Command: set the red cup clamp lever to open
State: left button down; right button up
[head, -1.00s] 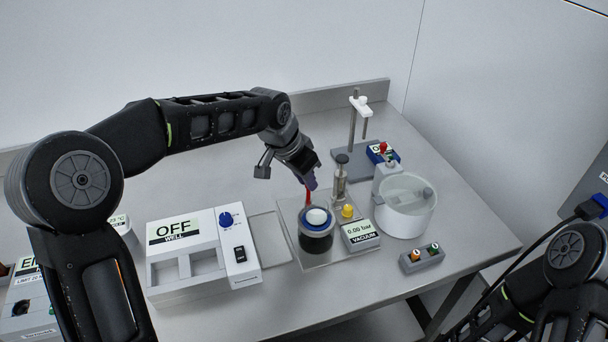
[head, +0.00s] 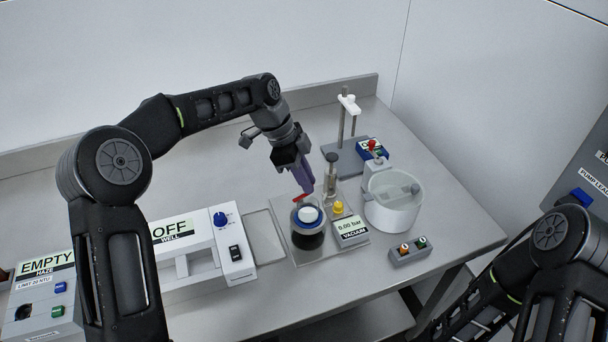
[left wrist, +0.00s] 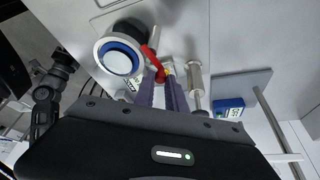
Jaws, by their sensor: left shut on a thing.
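The red clamp lever (head: 302,197) lies nearly level at the back rim of the dark cup (head: 308,238), which has a blue ring and a white round top. My left gripper (head: 306,190), with purple fingers, reaches down from behind and is shut on the lever. In the left wrist view the lever (left wrist: 150,57) runs from between the fingertips (left wrist: 162,82) up and left, beside the blue-ringed white top (left wrist: 118,60). The fingers hide its near end. My right arm shows at the lower right, but its gripper is out of view.
A metal cylinder post (head: 331,172), a yellow knob (head: 337,208) and a vacuum display (head: 351,231) reading 0.00 bar stand close right of the cup. A clear-walled vessel (head: 393,205) stands farther right. A white OFF well box (head: 186,245) is left.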

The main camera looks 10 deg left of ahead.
pick_arm(q)
jog(key=shift+s+d+m+g+p, duration=0.1)
jog(key=shift+d+m+g+p, duration=0.15)
jog(key=shift+m, duration=0.55)
jog(key=shift+s+d+m+g+p, duration=0.15)
jog(key=shift+m+g, duration=0.2)
jog(key=shift+m, duration=0.45)
jog(key=shift+a, duration=0.1)
jog(key=c, duration=1.4)
grip_release()
